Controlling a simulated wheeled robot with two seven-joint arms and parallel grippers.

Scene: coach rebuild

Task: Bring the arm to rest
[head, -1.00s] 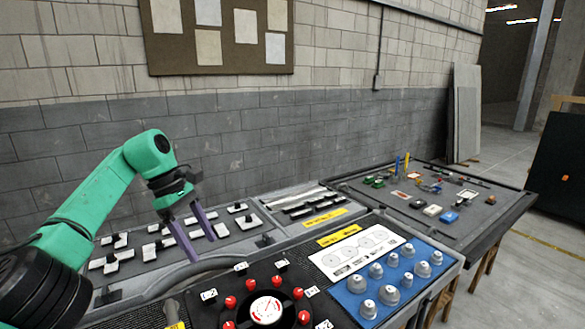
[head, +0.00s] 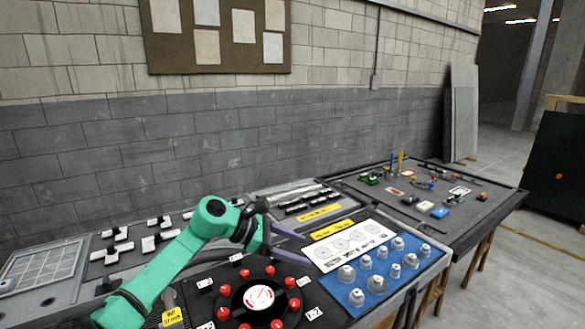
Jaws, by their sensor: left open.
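My left arm is a green arm that comes in from the lower left. Its gripper (head: 297,247) has purple fingers, open and with nothing seen between them. The fingers point right, above the console between the dial panel (head: 257,322) and the white printed sheet (head: 347,246). I cannot tell the exact height of the fingers over the panel. My right gripper is not in view.
A ring of red knobs (head: 221,313) surrounds a round dial (head: 258,295) below the arm. Grey knobs stand on a blue panel (head: 383,284) to the right. A dark table (head: 477,221) with small loose parts stands further right. A brick wall (head: 200,140) rises behind.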

